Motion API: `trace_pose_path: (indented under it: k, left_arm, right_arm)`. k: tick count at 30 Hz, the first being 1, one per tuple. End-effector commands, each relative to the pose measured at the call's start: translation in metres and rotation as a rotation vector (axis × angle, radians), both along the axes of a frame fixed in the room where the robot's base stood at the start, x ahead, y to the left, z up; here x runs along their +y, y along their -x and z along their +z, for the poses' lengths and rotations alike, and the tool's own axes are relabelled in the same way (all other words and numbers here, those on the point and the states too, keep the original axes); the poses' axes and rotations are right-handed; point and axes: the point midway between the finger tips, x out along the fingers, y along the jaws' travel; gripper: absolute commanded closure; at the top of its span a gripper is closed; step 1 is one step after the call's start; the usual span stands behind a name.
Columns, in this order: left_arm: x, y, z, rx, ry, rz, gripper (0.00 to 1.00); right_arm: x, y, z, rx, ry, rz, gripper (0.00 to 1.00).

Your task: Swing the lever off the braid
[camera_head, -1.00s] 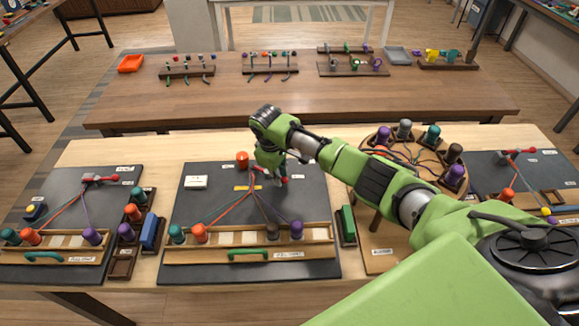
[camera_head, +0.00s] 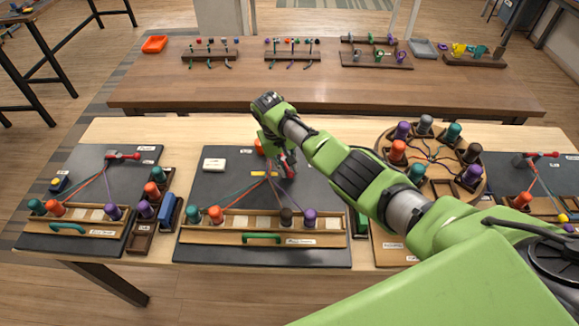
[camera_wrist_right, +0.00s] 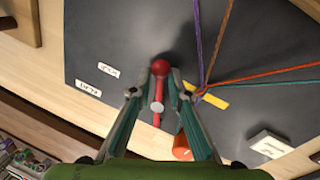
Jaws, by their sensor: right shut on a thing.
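The red lever (camera_wrist_right: 158,92), with a round red knob (camera_wrist_right: 160,68) and a metal pin (camera_wrist_right: 156,119), stands on the dark middle board (camera_head: 240,184). My right gripper (camera_wrist_right: 160,84) is shut on the lever, one finger on each side. In the head view my right gripper (camera_head: 288,166) is above the board, just right of where the cords meet, and hides much of the lever. In the wrist view the coloured cords (camera_wrist_right: 222,86) meet beside the lever at a yellow strip (camera_wrist_right: 212,98), with a gap between. My left gripper is not in view.
An orange spool (camera_wrist_right: 182,147) is close to my right gripper's finger. A white block (camera_head: 214,164) lies on the board. A wooden rack (camera_head: 262,221) with spools runs along its front. A round stand (camera_head: 432,178) with spools is to the right, below my arm.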

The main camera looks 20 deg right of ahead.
Motion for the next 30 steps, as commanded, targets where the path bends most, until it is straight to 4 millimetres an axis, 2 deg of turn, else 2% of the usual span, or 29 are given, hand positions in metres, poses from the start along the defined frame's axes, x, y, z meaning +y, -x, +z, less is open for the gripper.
trace_pose_path:
  k: [14, 15, 16, 26, 30]
  left_arm:
    - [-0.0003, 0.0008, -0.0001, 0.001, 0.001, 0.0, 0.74]
    - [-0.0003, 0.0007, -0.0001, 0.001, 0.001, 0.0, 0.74]
    - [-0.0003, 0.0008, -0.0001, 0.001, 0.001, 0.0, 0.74]
    - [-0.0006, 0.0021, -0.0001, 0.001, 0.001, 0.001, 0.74]
    - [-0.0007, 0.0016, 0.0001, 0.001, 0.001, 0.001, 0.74]
  right_arm:
    - [0.0014, -0.0011, 0.0009, -0.003, -0.003, -0.015, 1.0]
    - [0.0015, -0.0011, 0.0009, -0.003, -0.003, -0.015, 0.75]
    - [0.0015, -0.0011, 0.0009, -0.003, -0.003, -0.014, 0.67]
    - [0.0011, -0.0007, 0.0009, -0.002, -0.002, -0.013, 0.67]
    - [0.0032, -0.0018, 0.0097, -0.005, -0.003, -0.012, 0.67]
